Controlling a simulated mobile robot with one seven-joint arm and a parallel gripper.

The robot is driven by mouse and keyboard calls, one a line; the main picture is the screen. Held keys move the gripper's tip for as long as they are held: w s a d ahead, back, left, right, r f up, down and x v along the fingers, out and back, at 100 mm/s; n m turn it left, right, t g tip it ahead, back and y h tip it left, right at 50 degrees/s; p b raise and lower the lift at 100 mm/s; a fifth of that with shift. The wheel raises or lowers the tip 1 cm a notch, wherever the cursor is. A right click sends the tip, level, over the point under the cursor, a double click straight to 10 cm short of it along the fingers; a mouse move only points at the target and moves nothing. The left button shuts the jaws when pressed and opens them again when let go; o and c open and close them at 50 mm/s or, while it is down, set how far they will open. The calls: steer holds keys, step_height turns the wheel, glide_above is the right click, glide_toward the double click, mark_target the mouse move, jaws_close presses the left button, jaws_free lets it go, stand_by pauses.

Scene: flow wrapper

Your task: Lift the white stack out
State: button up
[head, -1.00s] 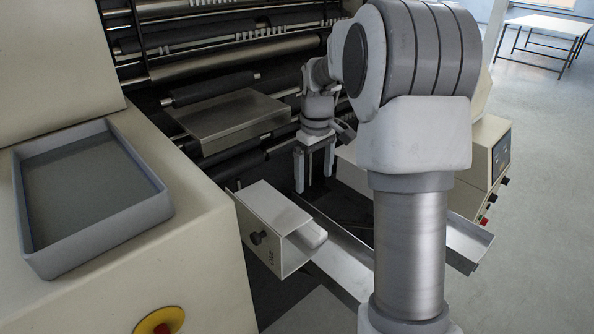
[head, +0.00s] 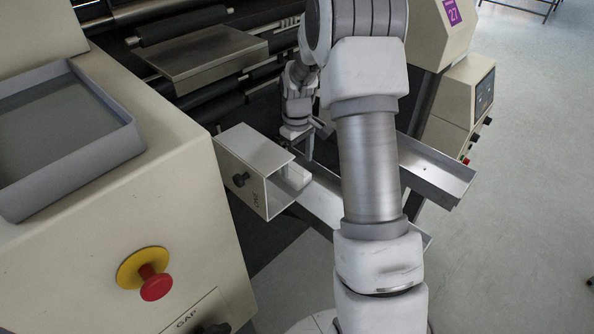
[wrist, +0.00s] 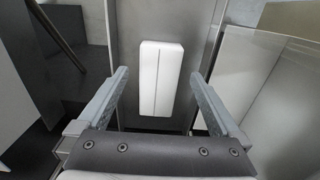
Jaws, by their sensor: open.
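The white stack (head: 296,176) lies in the metal channel, partly inside the open end of a box-like cover (head: 262,148) in the head view. In the wrist view the white stack (wrist: 160,78) is a long white block with a thin line down its middle. My gripper (head: 298,157) is just above and behind the stack, pointing down. Its two fingers are spread wide and empty. In the wrist view they stand on either side of the stack, with a gap on both sides. The cover hides part of the stack in the head view.
The channel (head: 328,203) runs right from the cover, behind my arm. A metal tray (head: 437,178) is at the right. The machine's rollers and a flat metal plate (head: 205,58) stand behind.

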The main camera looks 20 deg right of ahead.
steer(key=shift+f, duration=1.7)
steer(key=c, duration=1.3)
steer(key=shift+o, duration=0.2)
step_height(320, 180, up, 12)
steer(key=p, duration=0.8)
